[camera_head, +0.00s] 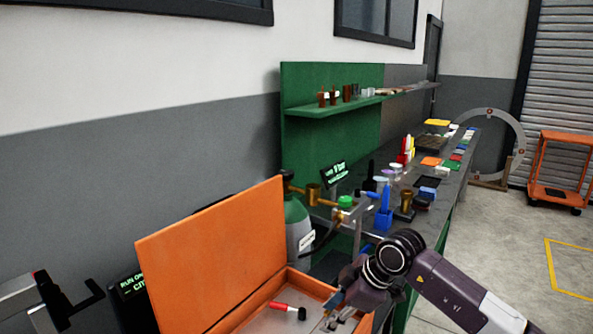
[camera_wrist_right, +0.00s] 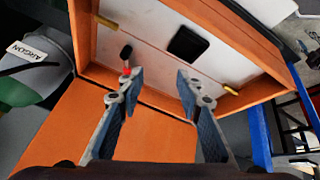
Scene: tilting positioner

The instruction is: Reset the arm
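My right arm (camera_head: 440,280) comes in from the lower right of the head view and bends down at its dark wrist. My right gripper (camera_head: 338,306) is over the open orange box (camera_head: 225,255), near its right side. In the wrist view the two fingers of the right gripper (camera_wrist_right: 157,80) stand wide apart with nothing between their tips. The orange box (camera_wrist_right: 265,90) lies beyond the fingertips. My left gripper cannot be made out in the head view.
A red-handled tool (camera_head: 288,308) lies in the box. A grey-green gas cylinder (camera_head: 299,225) stands behind it. The crowded bench (camera_head: 445,190) runs along the wall. A grey and black device (camera_head: 40,300) is at lower left.

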